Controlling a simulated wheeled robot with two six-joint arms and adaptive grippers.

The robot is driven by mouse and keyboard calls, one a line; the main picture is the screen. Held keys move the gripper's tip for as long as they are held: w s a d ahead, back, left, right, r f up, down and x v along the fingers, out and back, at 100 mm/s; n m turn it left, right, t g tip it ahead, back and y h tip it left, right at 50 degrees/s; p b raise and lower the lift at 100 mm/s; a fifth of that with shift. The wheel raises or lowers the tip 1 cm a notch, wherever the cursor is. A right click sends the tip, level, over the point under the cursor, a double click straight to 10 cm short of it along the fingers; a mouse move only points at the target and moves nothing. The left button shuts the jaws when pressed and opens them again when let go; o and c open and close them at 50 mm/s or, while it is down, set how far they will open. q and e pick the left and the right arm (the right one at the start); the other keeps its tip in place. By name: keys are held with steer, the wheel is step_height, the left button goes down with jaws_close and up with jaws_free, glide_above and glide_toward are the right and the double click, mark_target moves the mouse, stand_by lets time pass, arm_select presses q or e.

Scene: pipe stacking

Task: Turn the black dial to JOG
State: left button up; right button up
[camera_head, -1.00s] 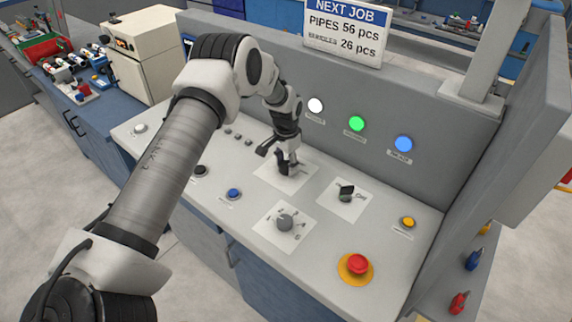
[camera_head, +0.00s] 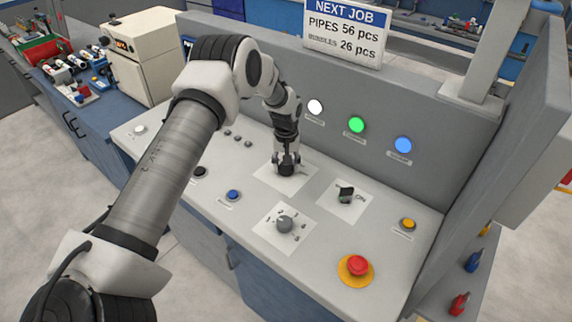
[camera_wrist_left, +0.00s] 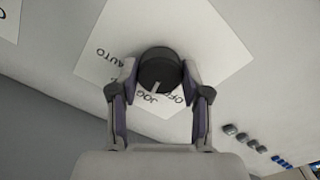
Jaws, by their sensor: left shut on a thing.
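The black dial (camera_wrist_left: 158,66) sits on a white label plate (camera_wrist_left: 207,45) on the grey console. In the left wrist view its pale pointer mark points down toward the word JOG (camera_wrist_left: 148,99). OFF (camera_wrist_left: 171,94) is beside JOG to the right, and AUTO (camera_wrist_left: 112,54) is at upper left; another label is partly hidden by a finger. My left gripper (camera_wrist_left: 157,79) has one finger on each side of the dial and is shut on it. In the head view the gripper (camera_head: 287,169) covers most of the dial. My right gripper is not in view.
A grey rotary knob (camera_head: 285,223) and a black switch (camera_head: 346,194) are nearby on their own plates. A red emergency button (camera_head: 358,265), blue button (camera_head: 233,195) and yellow button (camera_head: 408,223) surround them. The upright rear panel carries white, green and blue lights (camera_head: 402,145).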

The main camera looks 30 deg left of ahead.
mark_target(286, 166)
arm_select(q)
steer(key=shift+s+f+n, duration=0.15)
steer(key=shift+n, duration=0.25)
steer(key=o, duration=1.1)
steer(key=shift+o, duration=0.2)
steer(key=shift+w, duration=0.2)
step_height(286, 166, up, 12)
